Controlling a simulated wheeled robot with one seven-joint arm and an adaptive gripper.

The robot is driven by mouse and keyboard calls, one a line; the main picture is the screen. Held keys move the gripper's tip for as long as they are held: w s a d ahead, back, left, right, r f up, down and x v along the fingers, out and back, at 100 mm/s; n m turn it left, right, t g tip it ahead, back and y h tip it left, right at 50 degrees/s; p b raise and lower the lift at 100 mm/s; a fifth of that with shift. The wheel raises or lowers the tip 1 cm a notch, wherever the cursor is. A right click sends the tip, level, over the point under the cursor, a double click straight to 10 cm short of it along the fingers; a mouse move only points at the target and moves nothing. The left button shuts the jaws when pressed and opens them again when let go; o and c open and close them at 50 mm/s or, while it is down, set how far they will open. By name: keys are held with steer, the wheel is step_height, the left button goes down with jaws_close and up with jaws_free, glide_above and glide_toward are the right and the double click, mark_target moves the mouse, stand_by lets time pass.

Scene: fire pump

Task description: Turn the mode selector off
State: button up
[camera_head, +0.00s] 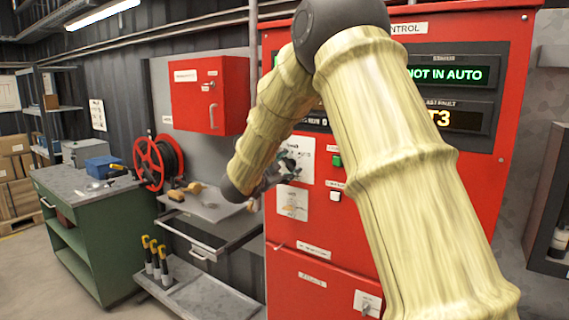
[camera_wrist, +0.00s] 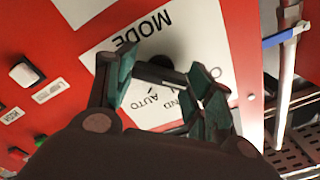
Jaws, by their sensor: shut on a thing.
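The mode selector (camera_wrist: 160,66) is a dark knob on a white plate (camera_wrist: 85,58) lettered MODE and AUTO, with other words partly covered. The plate is on the red control cabinet (camera_head: 322,238). My gripper (camera_wrist: 160,84) has its teal fingertips on either side of the knob and is shut on it. Which mark the knob points to cannot be told. In the head view my gripper (camera_head: 284,170) is at the cabinet front, in front of the white plate (camera_head: 305,152), and hides the knob.
A green button (camera_head: 337,161) and a white button (camera_head: 335,196) are right of the plate. The display (camera_head: 445,75) reads NOT IN AUTO. A lower switch (camera_head: 367,303) is on the cabinet.

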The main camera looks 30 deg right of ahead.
steer(key=shift+d+n, duration=0.1)
steer(key=shift+n, duration=0.2)
stand_by(0.4)
steer(key=o, duration=1)
steer(key=shift+d+f, duration=0.1)
steer(key=shift+o, duration=0.2)
steer(key=shift+a, duration=0.2)
steer(key=v, duration=1.2)
steer(key=shift+d, duration=0.1)
